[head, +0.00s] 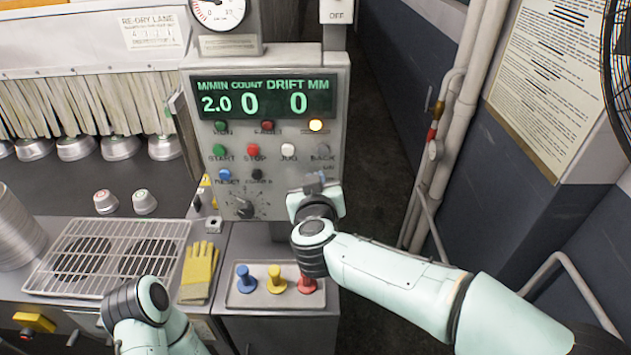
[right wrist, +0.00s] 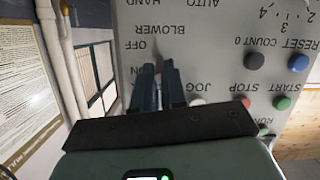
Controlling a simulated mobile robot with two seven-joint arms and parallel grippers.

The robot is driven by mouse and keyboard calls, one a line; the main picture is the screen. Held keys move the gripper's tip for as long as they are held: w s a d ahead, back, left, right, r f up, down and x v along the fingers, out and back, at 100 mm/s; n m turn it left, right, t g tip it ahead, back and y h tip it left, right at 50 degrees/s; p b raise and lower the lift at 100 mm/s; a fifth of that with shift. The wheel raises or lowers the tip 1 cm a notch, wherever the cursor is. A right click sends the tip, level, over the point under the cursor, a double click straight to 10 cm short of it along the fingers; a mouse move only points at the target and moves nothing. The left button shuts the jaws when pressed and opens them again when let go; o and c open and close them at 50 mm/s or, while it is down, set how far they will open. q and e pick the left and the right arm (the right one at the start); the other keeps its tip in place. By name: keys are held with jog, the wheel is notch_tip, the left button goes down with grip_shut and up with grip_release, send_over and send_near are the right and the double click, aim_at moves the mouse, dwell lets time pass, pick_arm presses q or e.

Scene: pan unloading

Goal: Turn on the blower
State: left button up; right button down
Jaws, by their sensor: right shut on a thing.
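The grey control panel (head: 268,90) stands in the middle of the head view. My right gripper (head: 318,184) is at its lower right corner and hides that part. In the right wrist view the panel shows upside down with the labels BLOWER, OFF and ON. The dark fingers of my right gripper (right wrist: 159,84) are close together on the blower switch (right wrist: 147,76) beside these labels. The switch is mostly hidden by the fingers, so its position cannot be told. Of my left arm only links show at the lower left; its gripper is out of view.
Panel buttons (head: 252,150) and a rotary knob (head: 245,207) sit close to the right gripper. Below are a tray (head: 240,299) with blue, yellow and red pegs, yellow gloves (head: 199,271) and a wire rack (head: 105,257). Pipes (head: 450,125) run at the right.

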dwell(0.5)
jog(key=c, duration=1.2)
grip_release()
jog(key=shift+s, duration=0.1)
pick_arm(q)
jog(key=shift+s+f+b, duration=0.5)
jog(key=shift+s+f, duration=0.15)
jog(key=shift+s, duration=0.15)
pick_arm(e)
jog(key=v, duration=1.3)
jog(key=shift+s+r, duration=0.1)
jog(key=shift+r, duration=0.1)
